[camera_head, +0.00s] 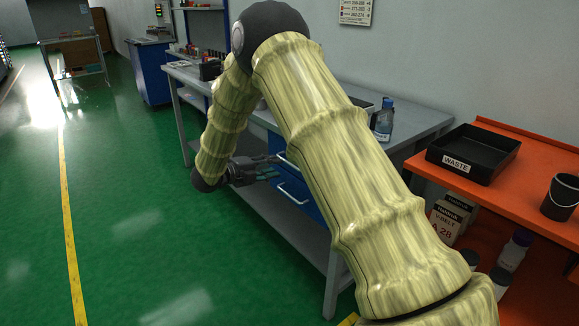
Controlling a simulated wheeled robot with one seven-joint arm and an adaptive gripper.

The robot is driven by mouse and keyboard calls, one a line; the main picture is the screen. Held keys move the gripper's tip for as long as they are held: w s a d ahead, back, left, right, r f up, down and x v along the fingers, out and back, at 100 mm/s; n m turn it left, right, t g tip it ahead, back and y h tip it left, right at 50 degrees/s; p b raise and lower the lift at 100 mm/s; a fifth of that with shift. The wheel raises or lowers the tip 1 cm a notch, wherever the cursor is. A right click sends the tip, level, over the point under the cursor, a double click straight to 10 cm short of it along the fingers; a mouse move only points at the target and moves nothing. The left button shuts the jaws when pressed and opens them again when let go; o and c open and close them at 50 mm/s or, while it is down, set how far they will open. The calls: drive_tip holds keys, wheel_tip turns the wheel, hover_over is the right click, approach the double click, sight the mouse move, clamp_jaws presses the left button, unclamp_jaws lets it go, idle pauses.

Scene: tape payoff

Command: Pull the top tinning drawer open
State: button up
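A blue drawer unit hangs under the grey workbench (420,122). Pale bar handles show on its front. The upper handle (288,159) belongs to the top drawer, and a lower handle (292,194) is on the drawer below (297,187). My arm hides much of the drawer fronts, and I cannot see clearly how far the top drawer stands out. My gripper (274,168) points right at the drawer unit, with its fingers apart. Its tips are close to the upper handle; I cannot tell whether they touch it.
A blue-capped bottle (384,120) stands on the workbench. To the right, an orange bench (545,160) holds a black WASTE tray (473,152) and a black bucket (561,197). The green floor (130,220) left of my arm is clear.

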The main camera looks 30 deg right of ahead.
drive_tip(key=x, duration=0.8)
clamp_jaws()
